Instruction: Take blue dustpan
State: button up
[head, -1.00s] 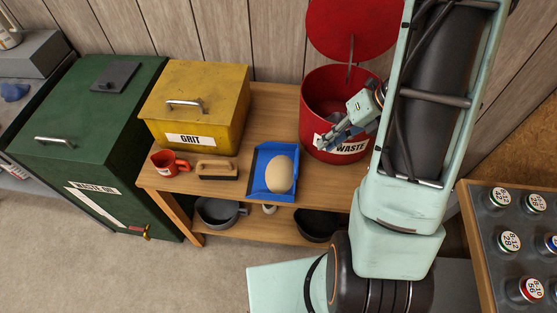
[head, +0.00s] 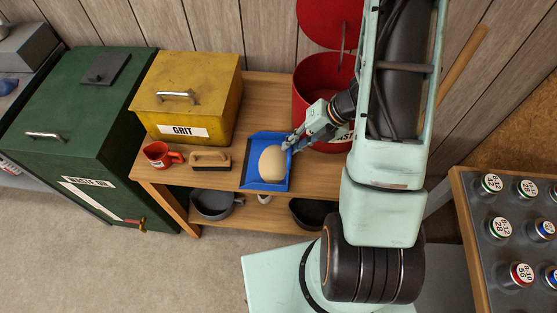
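The blue dustpan (head: 254,148) lies on the wooden bench, left of the red waste bin. A beige egg-shaped object (head: 272,163) rests in it. Its handle is not clearly visible. My gripper (head: 288,143) is at the dustpan's upper right side, close to the egg-shaped object. Its fingers look parted with nothing between them. Whether it touches the dustpan or the egg-shaped object is hard to tell.
A red waste bin (head: 308,100) with its lid raised stands behind my arm. Dark pans (head: 212,205) lie on the lower shelf.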

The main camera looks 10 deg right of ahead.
jog(key=shift+w+a+f, duration=0.15)
jog(key=shift+a+f, duration=0.2)
jog(key=shift+f, duration=0.25)
jog(key=shift+c, duration=0.6)
grip_shut()
jog(key=shift+r, duration=0.25)
